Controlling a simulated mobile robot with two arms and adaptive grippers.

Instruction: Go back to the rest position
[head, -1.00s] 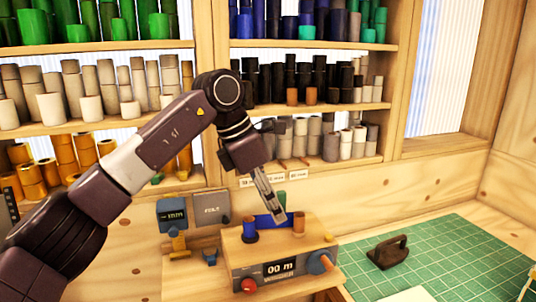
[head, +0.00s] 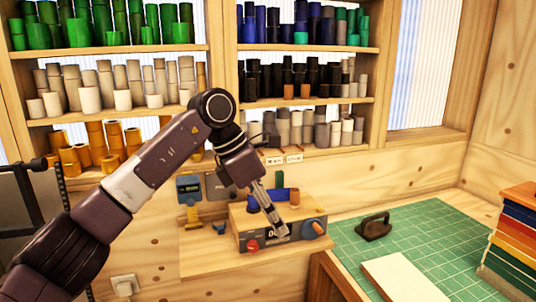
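My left gripper (head: 277,230) hangs from my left arm, pointing down and slightly right. Its fingertips overlap the front of the winder machine (head: 306,230) in the head view; whether they touch it cannot be told. The fingers show as one narrow shape, so their opening cannot be judged. No foil roll is visible in them. The winder is a wooden-topped box with a dark front panel, a red knob on the left and an orange knob on the right. A blue piece and an orange roll (head: 294,197) stand on its top. My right gripper is out of view.
Shelves (head: 225,110) behind hold many rolls in green, tan, orange, blue, black and grey. At right, a green cutting mat (head: 430,235) carries a dark iron-like tool (head: 374,226) and a pale board (head: 400,277). A colourful stack (head: 512,240) stands at the right edge.

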